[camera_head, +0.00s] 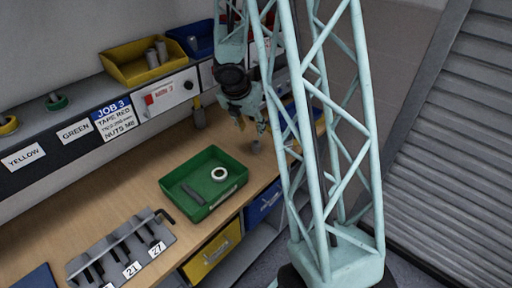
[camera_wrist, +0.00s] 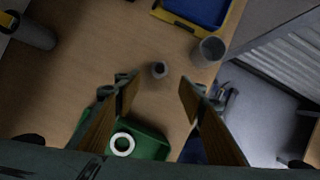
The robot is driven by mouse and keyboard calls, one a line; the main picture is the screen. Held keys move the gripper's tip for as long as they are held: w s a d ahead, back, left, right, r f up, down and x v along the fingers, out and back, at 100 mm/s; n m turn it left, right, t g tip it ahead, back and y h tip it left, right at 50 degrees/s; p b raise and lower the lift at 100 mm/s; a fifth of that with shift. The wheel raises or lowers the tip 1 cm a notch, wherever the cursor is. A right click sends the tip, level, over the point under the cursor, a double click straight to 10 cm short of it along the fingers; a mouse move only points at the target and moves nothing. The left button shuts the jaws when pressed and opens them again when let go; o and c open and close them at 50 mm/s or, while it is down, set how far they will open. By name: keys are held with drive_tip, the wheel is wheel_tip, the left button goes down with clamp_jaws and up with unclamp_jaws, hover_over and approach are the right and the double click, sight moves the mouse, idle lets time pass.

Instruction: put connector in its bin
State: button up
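A small grey cylindrical piece, which looks like the connector (camera_wrist: 159,69), stands on the wooden bench between and a little beyond my fingertips in the wrist view. It also shows as a small grey shape in the head view (camera_head: 256,147). My gripper (camera_wrist: 159,84) is open and empty, with its two fingers apart above the bench. In the head view my gripper (camera_head: 252,122) hangs behind the green tray. A yellow bin (camera_head: 124,75) on the shelf holds grey cylinders; a blue bin (camera_head: 190,38) stands beside it. I cannot tell which bin is the connector's.
A green tray (camera_head: 172,182) holds a white ring (camera_head: 219,174) and a dark bar (camera_head: 193,193). A grey tool rack (camera_head: 120,250) stands left of it. A larger grey cylinder (camera_wrist: 208,50) and a blue-and-yellow container (camera_wrist: 235,18) are near the bench edge.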

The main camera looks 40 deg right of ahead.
sight(256, 142)
drive_tip(key=shift+b+x, duration=2)
drive_tip(key=shift+x, duration=2.3)
drive_tip(key=shift+b+x, duration=1.2)
drive_tip(key=shift+x, duration=1.4)
drive_tip(key=shift+c, duration=0.2)
drive_tip(key=c, duration=1)
drive_tip(key=shift+r, duration=0.15)
drive_tip(key=shift+r+p, duration=1.2)
drive_tip(key=shift+r, duration=0.6)
drive_tip(key=s+a+b, duration=0.2)
drive_tip(key=s+a, duration=0.1)
drive_tip(key=s, duration=0.1)
drive_tip(key=s+a+b, duration=0.1)
drive_tip(key=s+a, duration=0.2)
drive_tip(key=s, duration=0.1)
drive_tip(key=s+a+r+b, duration=0.1)
drive_tip(key=s+a+b, duration=0.1)
drive_tip(key=s, duration=0.3)
drive_tip(key=shift+a+b, duration=0.3)
drive_tip(key=shift+a, duration=0.35)
